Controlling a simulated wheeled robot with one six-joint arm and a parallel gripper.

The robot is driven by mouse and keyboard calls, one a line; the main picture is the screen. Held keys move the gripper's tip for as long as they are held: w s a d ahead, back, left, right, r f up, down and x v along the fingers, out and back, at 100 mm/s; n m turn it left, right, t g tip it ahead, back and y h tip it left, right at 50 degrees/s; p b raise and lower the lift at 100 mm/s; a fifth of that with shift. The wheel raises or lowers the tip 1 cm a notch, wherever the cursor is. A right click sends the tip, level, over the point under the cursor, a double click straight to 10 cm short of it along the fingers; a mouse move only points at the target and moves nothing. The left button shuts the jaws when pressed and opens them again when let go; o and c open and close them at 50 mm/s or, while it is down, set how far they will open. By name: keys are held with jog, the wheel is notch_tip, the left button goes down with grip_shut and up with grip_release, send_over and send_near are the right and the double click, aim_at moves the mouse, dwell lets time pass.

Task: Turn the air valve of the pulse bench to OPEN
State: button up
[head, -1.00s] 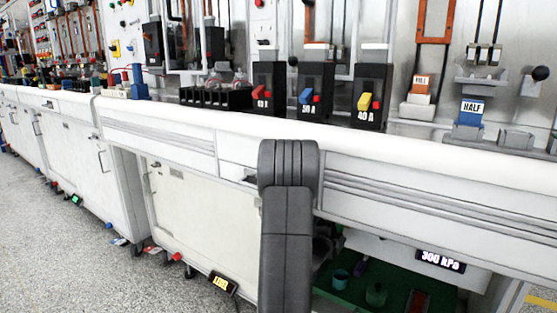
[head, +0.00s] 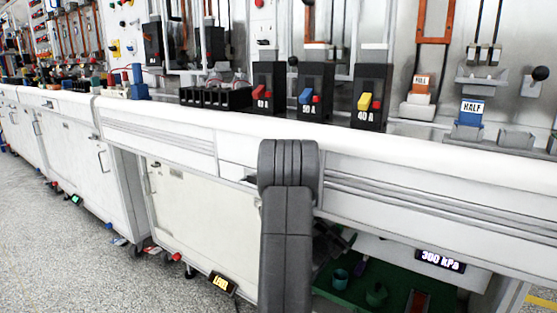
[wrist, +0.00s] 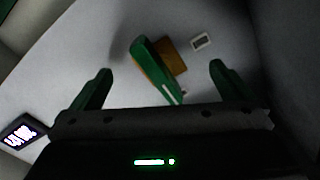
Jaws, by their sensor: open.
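The air valve shows in the wrist view as a green lever (wrist: 152,66) on a brass-coloured body (wrist: 173,57), fixed to a pale panel. The lever lies slanted in the picture, between my fingers. My gripper (wrist: 160,68) is open, with one finger on each side of the lever and a visible gap on both sides. I cannot tell how far the fingertips are from the panel. In the head view my gripper is a dark shape under the bench, partly hidden by my arm; the valve cannot be made out there.
A display reading 300 kPa (head: 440,261) hangs under the bench; it also shows at the wrist view's left edge (wrist: 20,134). A small plate (wrist: 201,41) sits beside the valve.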

jog(key=n, duration=0.5)
jog(key=shift+n, duration=0.3)
dwell(0.4)
